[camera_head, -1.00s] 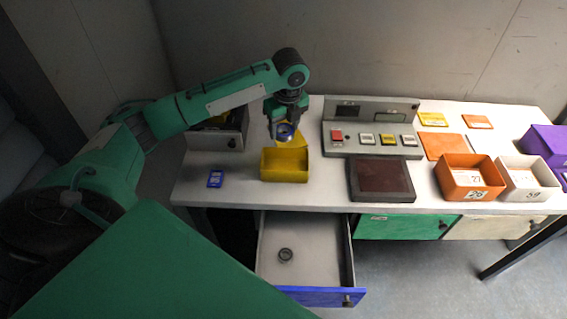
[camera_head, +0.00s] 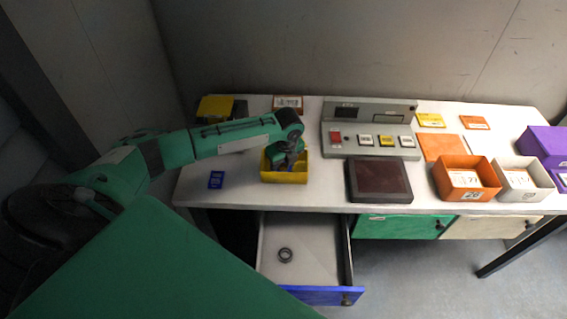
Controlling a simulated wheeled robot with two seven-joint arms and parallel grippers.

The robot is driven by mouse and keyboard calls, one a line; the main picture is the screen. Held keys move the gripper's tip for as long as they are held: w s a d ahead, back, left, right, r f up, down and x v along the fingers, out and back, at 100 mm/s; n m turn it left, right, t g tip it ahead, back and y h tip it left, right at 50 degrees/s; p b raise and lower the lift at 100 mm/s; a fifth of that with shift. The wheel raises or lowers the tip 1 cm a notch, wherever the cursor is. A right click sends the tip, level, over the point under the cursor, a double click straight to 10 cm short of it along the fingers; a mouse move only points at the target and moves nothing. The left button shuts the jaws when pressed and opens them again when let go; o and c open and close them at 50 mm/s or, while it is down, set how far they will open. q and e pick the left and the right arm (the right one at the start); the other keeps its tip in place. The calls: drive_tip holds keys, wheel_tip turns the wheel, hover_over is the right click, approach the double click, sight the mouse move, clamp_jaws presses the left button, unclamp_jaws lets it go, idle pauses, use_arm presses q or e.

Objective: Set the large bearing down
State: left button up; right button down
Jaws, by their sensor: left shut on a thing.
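My left gripper (camera_head: 284,163) points down into the yellow bin (camera_head: 284,177) on the table. It is shut on the large bearing, which the gripper and the bin's walls hide from view. Whether the bearing touches the bin's floor cannot be seen. A small dark ring-shaped bearing (camera_head: 285,255) lies in the open drawer (camera_head: 300,270) below the table top. My right gripper is not in view.
A blue tag (camera_head: 216,180) lies left of the yellow bin. The grey scanner console (camera_head: 370,130) and a dark red pad (camera_head: 380,181) are to its right. An orange bin (camera_head: 468,181), a white bin (camera_head: 522,180) and a purple bin (camera_head: 545,146) stand further right.

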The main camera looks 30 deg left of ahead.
sight(286, 170)
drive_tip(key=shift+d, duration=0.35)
use_arm(q)
drive_tip(key=o, duration=1.1)
drive_tip(key=shift+f, duration=0.1)
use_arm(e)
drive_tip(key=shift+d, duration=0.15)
use_arm(q)
drive_tip(key=shift+o, duration=0.2)
wheel_tip(286, 170, up, 12)
drive_tip(key=d+b, duration=0.1)
drive_tip(key=shift+s+d, duration=0.15)
drive_tip(key=shift+s, duration=0.15)
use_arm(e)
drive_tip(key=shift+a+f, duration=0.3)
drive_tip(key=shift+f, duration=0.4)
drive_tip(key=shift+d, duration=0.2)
